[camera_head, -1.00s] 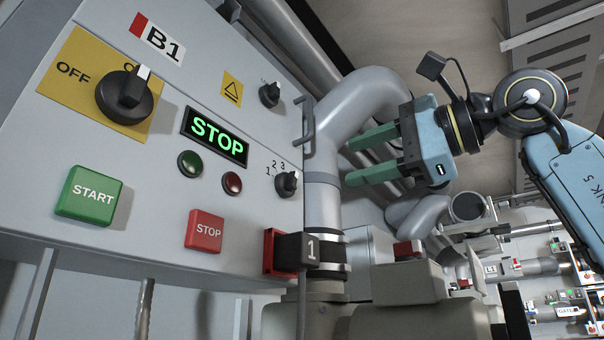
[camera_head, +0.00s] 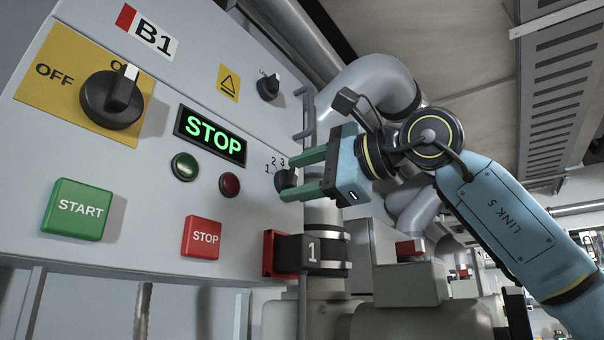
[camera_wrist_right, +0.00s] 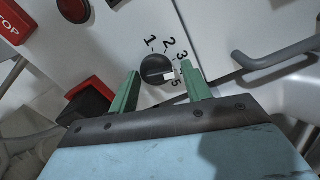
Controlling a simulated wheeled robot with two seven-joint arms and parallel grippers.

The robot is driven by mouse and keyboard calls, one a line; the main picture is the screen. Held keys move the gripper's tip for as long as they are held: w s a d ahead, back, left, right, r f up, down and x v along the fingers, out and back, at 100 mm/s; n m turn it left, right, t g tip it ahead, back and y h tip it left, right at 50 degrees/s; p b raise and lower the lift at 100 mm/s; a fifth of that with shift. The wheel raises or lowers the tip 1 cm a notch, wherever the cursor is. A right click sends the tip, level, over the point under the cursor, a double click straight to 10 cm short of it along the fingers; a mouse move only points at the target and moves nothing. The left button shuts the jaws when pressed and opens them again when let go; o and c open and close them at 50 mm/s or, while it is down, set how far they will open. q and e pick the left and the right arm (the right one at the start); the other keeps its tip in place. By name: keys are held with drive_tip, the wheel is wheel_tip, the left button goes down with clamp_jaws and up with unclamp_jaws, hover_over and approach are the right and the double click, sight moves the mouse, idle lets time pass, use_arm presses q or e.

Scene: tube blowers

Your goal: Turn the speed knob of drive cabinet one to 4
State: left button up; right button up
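The black speed knob (camera_head: 286,180) is at the right edge of the face of the drive cabinet (camera_head: 140,205) marked B1. My right gripper (camera_head: 287,177) is at the knob, its green fingers apart on either side of it. The left gripper is not in view.
The display (camera_head: 210,134) reads STOP. A green START button (camera_head: 79,209), a red STOP button (camera_head: 202,237) and the OFF/ON switch (camera_head: 112,98) are left of the knob. A grey handle (camera_wrist_right: 275,55) and a red-and-black block marked 1 (camera_head: 309,253) are close by.

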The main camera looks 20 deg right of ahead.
drive_tip(key=shift+s+d+r, duration=0.1)
drive_tip(key=shift+s+r, duration=0.05)
drive_tip(key=shift+r, duration=0.05)
drive_tip(key=c, duration=0.7)
drive_tip(key=shift+m+b, duration=0.3)
drive_tip(key=shift+m, duration=0.8)
drive_tip(key=shift+o, duration=0.3)
drive_tip(key=shift+r+m, duration=0.15)
drive_tip(key=shift+m, duration=0.75)
drive_tip(key=o, duration=0.7)
drive_tip(key=shift+c, duration=0.2)
drive_tip(key=shift+o, duration=0.5)
drive_tip(key=shift+w+d, duration=0.1)
drive_tip(key=shift+w, duration=0.1)
drive_tip(key=shift+f, duration=0.3)
